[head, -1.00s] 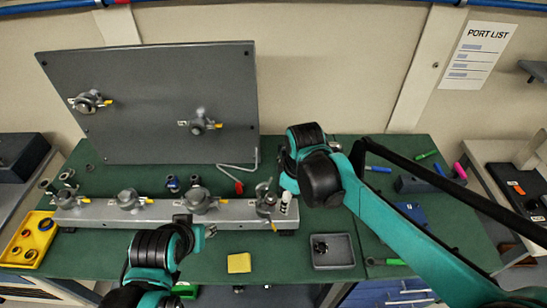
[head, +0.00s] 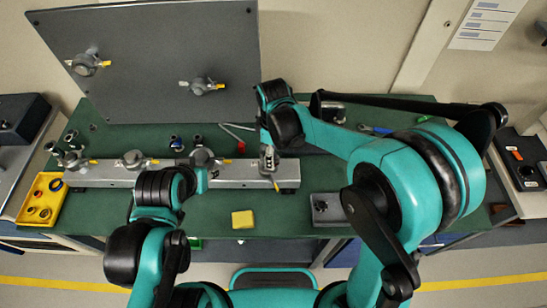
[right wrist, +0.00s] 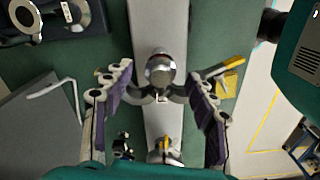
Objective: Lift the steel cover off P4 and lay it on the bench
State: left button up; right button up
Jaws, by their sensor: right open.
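A grey metal rail (head: 230,174) on the green bench (head: 170,220) carries several clamped ports. At its right end stands a port fitting (right wrist: 160,93), seemingly P4, topped by a round shiny steel cap (right wrist: 160,68). My right gripper (right wrist: 162,78) is open, with one finger on each side of that fitting. I cannot tell whether they touch. In the head view my right gripper (head: 268,143) partly hides the fitting. My left gripper (head: 200,178) is above the rail near the third port (head: 203,158); its fingers are not clear.
A grey upright panel (head: 150,60) with two ports stands behind. A yellow tray (head: 42,198) with rings lies at left. A yellow pad (head: 242,219) and a dark square tray (head: 326,208) lie in front of the rail. The bench around the pad is bare.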

jog(key=c, duration=1.2)
jog(key=shift+r, duration=0.1)
